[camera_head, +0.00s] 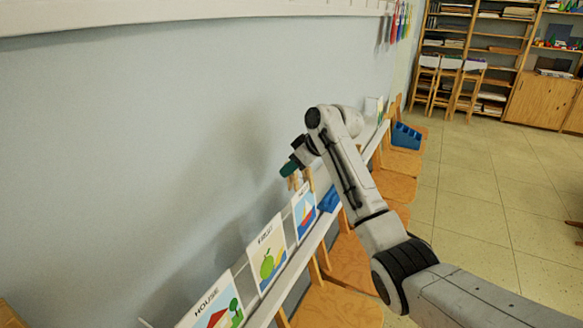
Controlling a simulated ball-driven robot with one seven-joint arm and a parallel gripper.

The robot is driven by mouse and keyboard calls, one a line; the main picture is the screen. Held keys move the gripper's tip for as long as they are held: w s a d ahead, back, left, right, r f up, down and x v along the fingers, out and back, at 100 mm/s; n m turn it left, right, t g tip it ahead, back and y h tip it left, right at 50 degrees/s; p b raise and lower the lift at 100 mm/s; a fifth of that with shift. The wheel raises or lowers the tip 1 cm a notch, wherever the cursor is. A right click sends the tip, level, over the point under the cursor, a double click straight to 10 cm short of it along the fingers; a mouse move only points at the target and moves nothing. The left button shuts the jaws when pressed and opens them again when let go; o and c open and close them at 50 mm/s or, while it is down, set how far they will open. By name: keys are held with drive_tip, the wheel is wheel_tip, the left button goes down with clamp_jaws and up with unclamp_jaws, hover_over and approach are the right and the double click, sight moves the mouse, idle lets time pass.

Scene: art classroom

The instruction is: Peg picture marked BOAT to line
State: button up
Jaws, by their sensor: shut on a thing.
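The picture with a red and blue sailboat (304,213) stands leaning on a narrow white ledge (319,235) along the wall. Its label is too small to read. My gripper (292,174) is just above and left of its top edge, fingers pointing down. It is shut on what looks like a wooden peg (309,179) whose pale prongs hang down close to the picture's top edge. I cannot tell whether they touch it. The fingertips are partly hidden by the wrist and green part. No line for hanging is clearly visible.
A small blue tray (329,200) is right of the boat picture. Wooden chairs (352,262) line the ledge's right side. Open floor (480,190) lies right, with shelves (487,45) behind.

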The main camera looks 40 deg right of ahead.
sight(297, 182)
drive_tip(key=shift+s+f+b, duration=0.15)
drive_tip(key=shift+f+b, duration=1)
drive_tip(key=shift+f, duration=0.45)
drive_tip(key=shift+s+d+f+b, duration=0.1)
drive_tip(key=shift+f+b, duration=0.1)
drive_tip(key=shift+f, duration=0.6)
drive_tip(key=shift+s+f+b, duration=0.1)
drive_tip(key=shift+f+b, duration=0.05)
drive_tip(key=shift+f, duration=0.6)
drive_tip(key=o, duration=0.9)
drive_tip(key=shift+o, duration=1)
drive_tip(key=shift+r, duration=0.1)
